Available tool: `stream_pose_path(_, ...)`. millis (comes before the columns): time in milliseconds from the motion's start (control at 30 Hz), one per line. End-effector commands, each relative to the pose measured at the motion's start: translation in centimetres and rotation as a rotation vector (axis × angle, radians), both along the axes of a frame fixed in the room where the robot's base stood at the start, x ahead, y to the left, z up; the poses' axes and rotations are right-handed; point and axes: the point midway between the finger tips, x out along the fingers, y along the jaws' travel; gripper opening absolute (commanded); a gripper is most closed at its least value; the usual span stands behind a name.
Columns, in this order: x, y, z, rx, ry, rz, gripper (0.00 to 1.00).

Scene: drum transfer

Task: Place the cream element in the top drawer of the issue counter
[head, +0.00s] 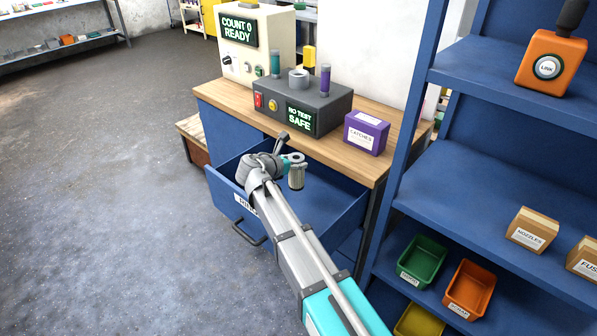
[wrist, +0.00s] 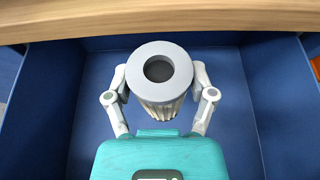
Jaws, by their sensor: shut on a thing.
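The cream element (wrist: 162,95) is a pleated cylinder with a grey ring-shaped end cap and a dark hole in its middle. It also shows in the head view (head: 296,177), upright. My gripper (head: 285,164) is shut on it, one finger on each side in the wrist view. The top drawer (head: 330,196) of the blue issue counter (head: 228,125) is pulled open, and its visible floor is bare. The element is over the drawer's inside, near the counter's front edge. I cannot tell whether its bottom touches the drawer floor. My arm hides part of the drawer's front and label.
The wooden counter top (head: 210,92) overhangs the drawer's back. On it stand a dark tester (head: 285,112) reading "NO TEST SAFE", a cream machine (head: 270,40) reading "COUNT 0 READY" and a purple box (head: 366,134). A blue shelf (head: 470,185) with bins stands close on the right.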

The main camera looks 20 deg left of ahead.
Motion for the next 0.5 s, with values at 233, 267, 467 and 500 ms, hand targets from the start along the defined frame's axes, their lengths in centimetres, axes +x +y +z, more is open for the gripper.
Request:
stream_pose_path(233, 0.7, 0.2, -1.9, -0.001, 0.0, 0.0, 0.18)
stream_pose_path(267, 0.7, 0.2, -2.2, -0.001, 0.0, 0.0, 0.18)
stream_pose_path(467, 0.7, 0.2, -3.6, -0.001, 0.0, 0.001, 0.18)
stream_pose_path(500, 0.7, 0.2, -3.8, -0.001, 0.0, 0.001, 0.18)
